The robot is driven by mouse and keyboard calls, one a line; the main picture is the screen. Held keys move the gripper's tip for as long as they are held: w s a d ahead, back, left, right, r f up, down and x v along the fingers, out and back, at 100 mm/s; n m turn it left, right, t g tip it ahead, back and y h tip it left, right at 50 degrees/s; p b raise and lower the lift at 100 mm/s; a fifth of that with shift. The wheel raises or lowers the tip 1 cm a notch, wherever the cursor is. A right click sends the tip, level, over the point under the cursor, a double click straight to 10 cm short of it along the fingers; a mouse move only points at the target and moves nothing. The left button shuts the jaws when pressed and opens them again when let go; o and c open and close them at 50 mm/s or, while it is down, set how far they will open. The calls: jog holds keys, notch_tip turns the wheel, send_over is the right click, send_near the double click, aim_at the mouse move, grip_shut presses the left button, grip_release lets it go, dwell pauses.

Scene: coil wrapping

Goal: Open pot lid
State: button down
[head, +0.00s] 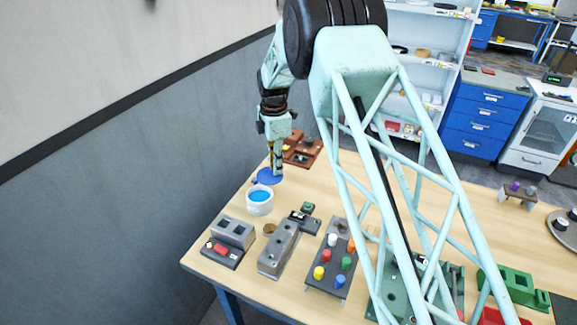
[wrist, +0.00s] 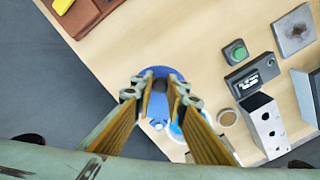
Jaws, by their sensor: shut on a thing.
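The white pot (head: 260,206) stands near the table's left edge, and its blue inside shows from above. The round blue lid (head: 267,176) is off the pot, just behind it in the head view. My gripper (head: 276,172) points down at the lid and is shut on it. In the wrist view the lid (wrist: 160,72) shows between and beyond the fingertips (wrist: 162,90). The gripped part of the lid is mostly hidden by the fingers. The pot is largely hidden behind the fingers there. I cannot tell whether the lid touches the table.
A brown tray (head: 302,158) lies behind the gripper. In front of the pot are a grey box with a red part (head: 220,250), a grey metal block (head: 278,255) and a dark stand with several coloured knobs (head: 330,285). A grey wall borders the left side.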

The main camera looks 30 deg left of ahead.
jog(key=shift+a, duration=0.1)
dwell(0.4)
jog(key=c, duration=2.6)
grip_release()
jog(key=shift+o, duration=0.2)
jog(key=shift+r, duration=0.2)
notch_tip(320, 180, up, 12)
jog(key=shift+f, duration=0.15)
